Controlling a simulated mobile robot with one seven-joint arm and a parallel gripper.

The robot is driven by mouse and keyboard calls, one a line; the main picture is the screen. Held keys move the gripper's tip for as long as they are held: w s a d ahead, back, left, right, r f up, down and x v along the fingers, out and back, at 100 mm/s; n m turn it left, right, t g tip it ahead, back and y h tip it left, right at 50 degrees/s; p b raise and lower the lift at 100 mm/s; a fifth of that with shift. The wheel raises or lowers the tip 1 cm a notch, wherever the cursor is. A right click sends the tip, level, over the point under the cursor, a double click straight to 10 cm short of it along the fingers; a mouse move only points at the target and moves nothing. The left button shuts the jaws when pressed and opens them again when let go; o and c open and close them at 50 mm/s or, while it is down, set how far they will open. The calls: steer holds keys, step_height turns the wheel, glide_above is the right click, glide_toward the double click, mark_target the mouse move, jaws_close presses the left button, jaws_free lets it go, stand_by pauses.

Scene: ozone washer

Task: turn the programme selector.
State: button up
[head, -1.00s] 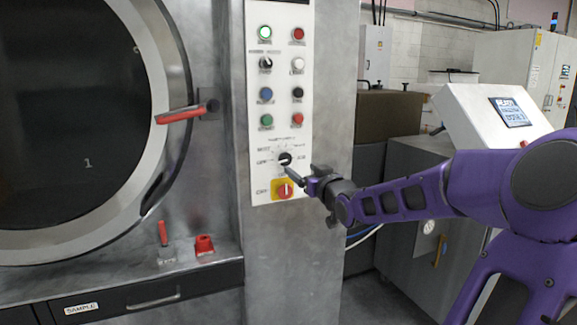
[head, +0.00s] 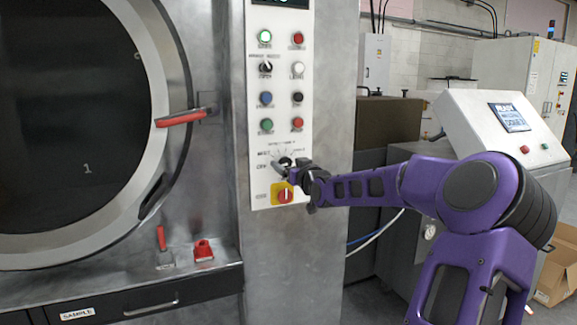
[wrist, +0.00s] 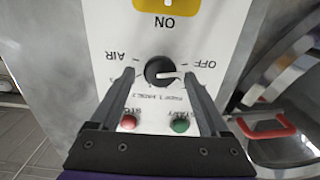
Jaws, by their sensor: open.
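The programme selector (wrist: 160,70) is a round black knob with a white pointer line, on the white control panel (wrist: 110,25). It shows upside down in the wrist view, with printed labels around it. In the wrist view my gripper (wrist: 159,75) is open, with one finger on each side of the knob. I cannot tell whether either finger touches it. In the head view my gripper (head: 283,168) is at the lower part of the panel and partly hides the selector (head: 286,161).
A red-and-yellow switch (head: 285,194) sits just below the selector. Several buttons and lamps, including a green button (head: 265,124), are above it. At left is a round door (head: 130,40) with a red handle (head: 182,118). A white console (head: 470,115) stands at right.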

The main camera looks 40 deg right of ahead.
jaws_close()
steer(key=shift+m, duration=0.3)
steer(key=shift+r+m+p, duration=0.1)
steer(key=shift+m+p, duration=0.4)
steer(key=shift+p, duration=0.2)
steer(key=m+p, duration=0.2)
steer(key=m, duration=0.1)
steer(key=shift+d, duration=0.1)
steer(key=m, duration=0.3)
steer(key=m+p, duration=0.1)
steer(key=m, duration=0.2)
steer(key=shift+s+d+f+m+p, duration=0.1)
steer(key=shift+f+m+p, duration=0.1)
steer(key=shift+m+p, duration=0.15)
steer(key=m, duration=0.3)
steer(key=m+b, duration=0.1)
steer(key=m, duration=0.2)
steer(key=shift+f+m, duration=0.2)
steer(key=shift+m, duration=0.05)
steer(key=m+b, duration=0.1)
steer(key=m, duration=0.4)
steer(key=shift+m, duration=0.6)
